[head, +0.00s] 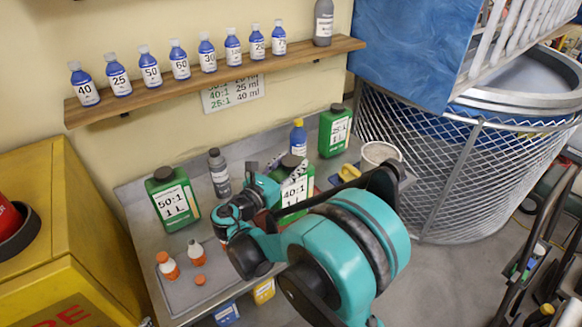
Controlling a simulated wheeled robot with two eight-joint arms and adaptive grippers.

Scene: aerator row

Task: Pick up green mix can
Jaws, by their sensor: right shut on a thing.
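Three green mix cans with dark caps and white labels show in the head view. The 40:1 can (297,195) is in the middle of the metal bench, and my right gripper (284,168) is shut on it near its cap. My arm hides its lower part, so I cannot tell whether it touches the bench. The 50:1 can (175,200) stands upright to the left. The 25:1 can (334,132) stands upright at the back right. My left gripper is not in view.
A grey bottle (219,174), a blue bottle with a yellow cap (298,138), small orange-and-white bottles (168,266) and a white tub (380,155) stand on the bench (140,205). Numbered blue bottles line the wooden shelf (215,78) above. A mesh bin (440,170) is at right.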

